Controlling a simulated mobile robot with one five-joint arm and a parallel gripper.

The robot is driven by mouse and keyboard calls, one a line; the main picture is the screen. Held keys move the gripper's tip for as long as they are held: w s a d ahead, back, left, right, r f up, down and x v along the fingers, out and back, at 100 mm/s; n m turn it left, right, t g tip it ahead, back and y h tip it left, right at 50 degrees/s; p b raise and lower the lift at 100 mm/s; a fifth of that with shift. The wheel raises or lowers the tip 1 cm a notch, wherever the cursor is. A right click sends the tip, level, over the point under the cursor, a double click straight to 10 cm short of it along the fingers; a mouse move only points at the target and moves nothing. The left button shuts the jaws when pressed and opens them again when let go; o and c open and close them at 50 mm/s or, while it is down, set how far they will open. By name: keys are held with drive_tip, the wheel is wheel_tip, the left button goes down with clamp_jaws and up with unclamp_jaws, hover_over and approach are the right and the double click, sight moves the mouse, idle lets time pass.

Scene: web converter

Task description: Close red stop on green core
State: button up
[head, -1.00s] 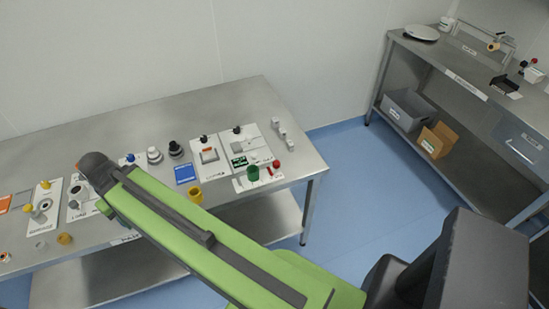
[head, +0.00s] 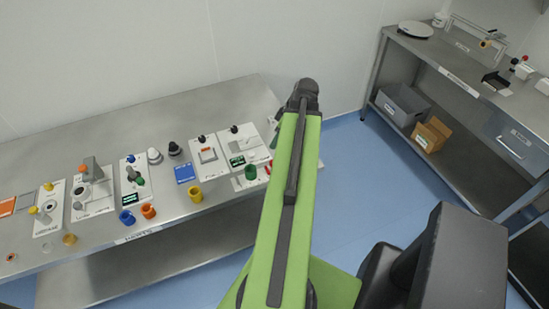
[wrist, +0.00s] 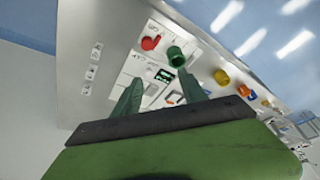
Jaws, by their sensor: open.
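The green core (head: 251,172) is a short, hollow-looking green cylinder on a white plate near the right end of the left bench. It also shows in the wrist view (wrist: 177,56), beyond the fingertips. The red stop (head: 268,167) is a small red piece just right of the core, partly hidden by my arm. In the wrist view the red stop (wrist: 150,42) appears left of the core, with a gap between them. My gripper (wrist: 160,84) is open and empty, its two green fingers apart, touching neither. In the head view my arm mostly hides it.
Yellow (head: 195,194), orange (head: 148,211) and blue (head: 127,217) rings stand along the bench front. White station plates with knobs fill the bench behind and left. A second bench (head: 470,80) stands at the right. Blue floor lies between the benches.

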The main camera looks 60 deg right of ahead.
drive_tip(key=s+d, duration=0.3)
drive_tip(key=s, duration=0.1)
drive_tip(key=b+x, duration=1)
drive_tip(key=x, duration=0.1)
drive_tip(key=b+x, duration=0.5)
drive_tip(key=b, duration=0.1)
drive_tip(key=shift+w+f, duration=0.2)
drive_tip(key=shift+w, duration=0.15)
drive_tip(key=shift+w+a+f, duration=0.1)
drive_tip(key=shift+w, duration=0.05)
